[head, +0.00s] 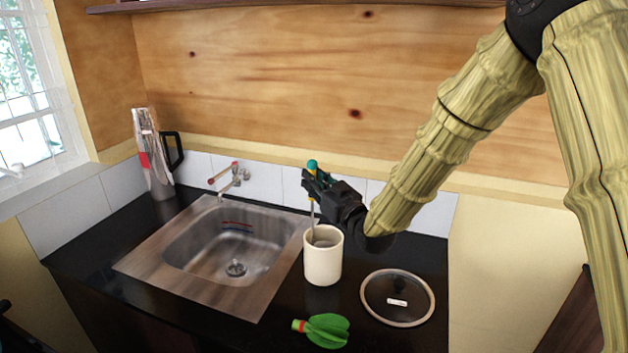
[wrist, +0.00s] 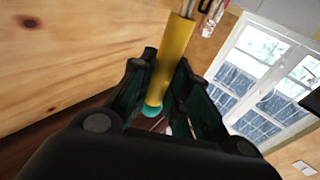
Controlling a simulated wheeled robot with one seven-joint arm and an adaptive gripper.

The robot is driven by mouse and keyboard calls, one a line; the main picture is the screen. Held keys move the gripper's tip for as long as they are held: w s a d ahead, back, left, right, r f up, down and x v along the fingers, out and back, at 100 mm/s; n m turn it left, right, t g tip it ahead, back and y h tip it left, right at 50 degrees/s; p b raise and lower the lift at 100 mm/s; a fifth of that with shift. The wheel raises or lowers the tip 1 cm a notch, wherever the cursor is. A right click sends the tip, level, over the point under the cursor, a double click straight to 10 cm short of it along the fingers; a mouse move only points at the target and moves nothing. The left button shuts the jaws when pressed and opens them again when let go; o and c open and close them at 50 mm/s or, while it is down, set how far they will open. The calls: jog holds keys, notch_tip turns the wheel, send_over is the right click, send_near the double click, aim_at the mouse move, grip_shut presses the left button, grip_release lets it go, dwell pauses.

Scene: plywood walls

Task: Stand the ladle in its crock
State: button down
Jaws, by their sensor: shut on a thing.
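The ladle has a yellow handle with a teal end. My gripper (head: 317,182) is shut on this handle above the crock; the teal end (head: 312,165) sticks up over the fingers. In the wrist view the ladle's yellow handle (wrist: 172,62) lies between the fingers of my gripper (wrist: 160,75). The cream crock (head: 322,262) stands upright on the black counter. The ladle's thin shaft runs down, nearly upright, into the crock's mouth. Its lower end is hidden inside, so I cannot tell whether it touches the bottom.
A steel sink (head: 235,245) with a tap (head: 232,180) is left of the crock. A glass lid (head: 397,298) lies to its right, and a green object (head: 327,330) with a red end lies in front. A jug-like thing (head: 152,155) stands in the back left corner.

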jog(key=c, duration=1.3)
grip_release()
jog(key=v, duration=1.2)
jog(key=shift+f, duration=0.1)
